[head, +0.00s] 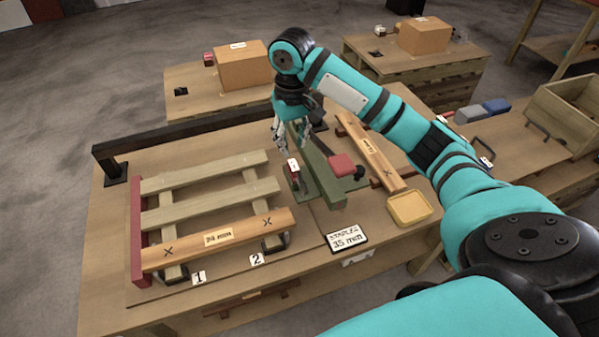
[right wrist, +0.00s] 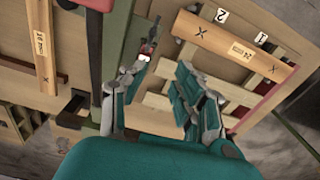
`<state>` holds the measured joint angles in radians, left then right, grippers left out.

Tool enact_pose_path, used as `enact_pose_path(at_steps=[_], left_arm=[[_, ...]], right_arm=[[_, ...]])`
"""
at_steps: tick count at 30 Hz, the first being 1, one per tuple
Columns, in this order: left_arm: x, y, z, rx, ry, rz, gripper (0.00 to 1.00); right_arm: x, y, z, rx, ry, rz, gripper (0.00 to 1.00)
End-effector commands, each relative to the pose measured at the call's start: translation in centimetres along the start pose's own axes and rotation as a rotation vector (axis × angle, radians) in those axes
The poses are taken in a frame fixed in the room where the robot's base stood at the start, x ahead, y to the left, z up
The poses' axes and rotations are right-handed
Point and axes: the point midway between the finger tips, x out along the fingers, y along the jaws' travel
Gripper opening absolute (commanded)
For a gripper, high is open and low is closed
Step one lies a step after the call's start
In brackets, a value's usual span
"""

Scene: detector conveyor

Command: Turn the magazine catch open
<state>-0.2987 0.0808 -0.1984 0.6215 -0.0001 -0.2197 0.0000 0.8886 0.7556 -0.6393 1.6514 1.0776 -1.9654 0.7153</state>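A long green body (head: 318,170), apparently the stapler, lies on the table with a red block (head: 341,165) and a dark knob at its side. A small red part with a white label (head: 293,169) stands at its left on a dark base; it also shows in the right wrist view (right wrist: 148,48). I cannot tell for sure which part is the magazine catch. My right gripper (head: 292,142) hangs above and behind the small red part, fingers down. In the right wrist view its fingers (right wrist: 160,78) are apart, with nothing between them. My left gripper is not in view.
A slatted wooden frame (head: 210,205) fills the table's left side, with a marked plank across its front. A second plank (head: 372,150), a yellow tray (head: 409,207) and a staples sign (head: 346,237) lie to the right. A dark rail (head: 180,139) runs along the back.

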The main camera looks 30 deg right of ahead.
Motion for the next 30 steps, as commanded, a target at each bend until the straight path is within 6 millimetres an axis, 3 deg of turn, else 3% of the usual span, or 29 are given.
enact_pose_path(at_steps=[1,3,8,30], left_arm=[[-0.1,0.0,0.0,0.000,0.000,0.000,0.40],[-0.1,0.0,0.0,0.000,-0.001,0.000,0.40],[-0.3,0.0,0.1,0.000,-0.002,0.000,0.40],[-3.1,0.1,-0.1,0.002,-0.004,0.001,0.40]], right_arm=[[-1.7,0.9,-0.5,0.032,-0.002,0.007,0.31],[-3.0,1.7,-0.6,0.062,-0.011,0.009,0.31],[-3.2,2.2,-0.6,0.084,-0.023,0.010,0.31],[11.2,2.2,-0.3,0.080,-0.020,0.009,0.31]])
